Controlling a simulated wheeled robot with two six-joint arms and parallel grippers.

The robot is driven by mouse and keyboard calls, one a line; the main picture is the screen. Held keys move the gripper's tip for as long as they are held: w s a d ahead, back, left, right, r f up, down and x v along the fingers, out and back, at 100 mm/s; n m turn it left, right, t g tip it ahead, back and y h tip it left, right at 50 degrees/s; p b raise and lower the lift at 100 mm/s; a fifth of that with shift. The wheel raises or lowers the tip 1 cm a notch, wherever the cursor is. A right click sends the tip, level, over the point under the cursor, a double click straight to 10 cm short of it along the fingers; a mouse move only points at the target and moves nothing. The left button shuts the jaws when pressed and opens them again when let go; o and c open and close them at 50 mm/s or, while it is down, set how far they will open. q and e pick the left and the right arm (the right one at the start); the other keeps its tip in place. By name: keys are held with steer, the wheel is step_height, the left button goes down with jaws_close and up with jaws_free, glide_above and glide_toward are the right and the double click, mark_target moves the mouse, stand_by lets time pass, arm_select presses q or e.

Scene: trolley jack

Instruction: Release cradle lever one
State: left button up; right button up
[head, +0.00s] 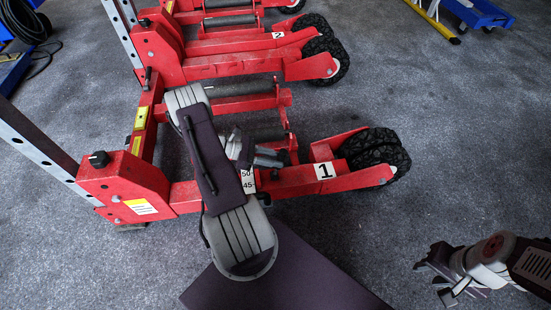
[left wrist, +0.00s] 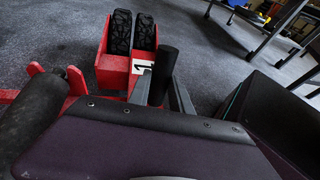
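The red jack part marked 1 (head: 293,183) has paired black wheels (head: 376,156) at its right end. My left gripper (head: 276,157) is low over it, beside the 1 label. In the left wrist view, a black cylindrical handle (left wrist: 164,74), probably the lever, stands tilted between the two grey fingers of the left gripper (left wrist: 161,85). Whether they press on it cannot be made out. The handle's lower end is hidden, and the handle is not clear in the head view. My right gripper (head: 437,281) is open and empty above the floor at bottom right.
A second red part marked 2 (head: 277,36) stands farther back. A blue cart (head: 482,12) is at top right. The grey floor between is clear.

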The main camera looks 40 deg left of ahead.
arm_select(q)
steer(key=o, duration=0.4)
steer(key=shift+s, duration=0.1)
steer(key=shift+a+r, duration=0.1)
steer(key=shift+a, duration=0.05)
steer(key=p+v, duration=0.4)
steer(key=v, duration=0.5)
